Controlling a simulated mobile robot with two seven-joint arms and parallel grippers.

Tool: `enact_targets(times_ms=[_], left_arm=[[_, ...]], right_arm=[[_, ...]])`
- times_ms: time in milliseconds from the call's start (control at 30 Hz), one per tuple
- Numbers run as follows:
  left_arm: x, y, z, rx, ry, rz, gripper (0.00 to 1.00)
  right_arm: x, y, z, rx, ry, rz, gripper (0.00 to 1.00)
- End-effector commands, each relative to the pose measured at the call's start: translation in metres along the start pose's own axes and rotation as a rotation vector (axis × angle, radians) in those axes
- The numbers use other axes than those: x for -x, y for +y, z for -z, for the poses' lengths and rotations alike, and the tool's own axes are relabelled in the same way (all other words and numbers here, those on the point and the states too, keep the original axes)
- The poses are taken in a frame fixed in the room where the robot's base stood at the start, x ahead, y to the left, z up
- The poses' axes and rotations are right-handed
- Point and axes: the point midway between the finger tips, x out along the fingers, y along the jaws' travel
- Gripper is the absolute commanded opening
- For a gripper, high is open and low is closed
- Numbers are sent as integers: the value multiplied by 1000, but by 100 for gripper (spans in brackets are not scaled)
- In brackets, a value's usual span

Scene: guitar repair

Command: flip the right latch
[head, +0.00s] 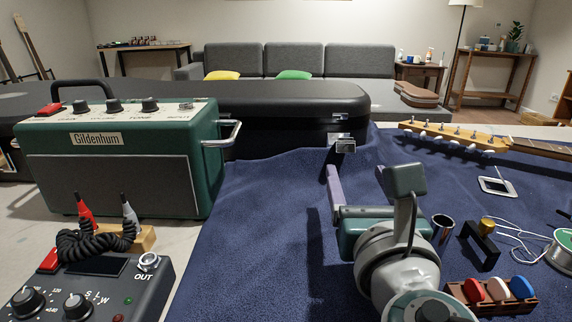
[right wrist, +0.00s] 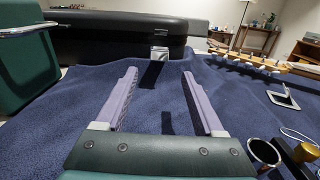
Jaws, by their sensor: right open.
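The black guitar case (head: 290,100) lies behind the blue cloth, and a silver latch (head: 341,143) sticks out from its front side near the right end. The same latch shows in the right wrist view (right wrist: 159,53), straight ahead between my fingertips and beyond them. My right gripper (head: 357,176) is open and empty over the blue cloth, in front of the latch and apart from it. Its two purple fingers show fully in the right wrist view (right wrist: 160,76); in the head view the wrist partly hides them. My left gripper is out of view.
A green amplifier (head: 120,165) with a metal handle stands left of the cloth (head: 270,240). A guitar headstock (head: 455,133) lies to the right. A metal cup (head: 442,228), a small tray of picks (head: 490,297) and a wire spool (head: 565,250) lie right of my arm.

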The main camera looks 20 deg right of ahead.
Motion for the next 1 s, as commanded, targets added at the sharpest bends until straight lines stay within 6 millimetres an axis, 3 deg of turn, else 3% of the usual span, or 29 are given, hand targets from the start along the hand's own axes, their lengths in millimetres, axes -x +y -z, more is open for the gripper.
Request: enact_targets(times_ms=[167,533,700,967,1000], left_arm=[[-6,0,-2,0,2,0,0],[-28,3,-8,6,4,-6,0],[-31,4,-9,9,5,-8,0],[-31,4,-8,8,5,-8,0],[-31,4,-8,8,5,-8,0]], right_arm=[[-21,1,0,16,-9,-4,70],[-86,1,1,11,-7,-2,70],[-97,1,0,10,-4,-3,70],[-98,1,-2,9,-3,-3,70],[-98,1,-2,9,-3,-3,66]])
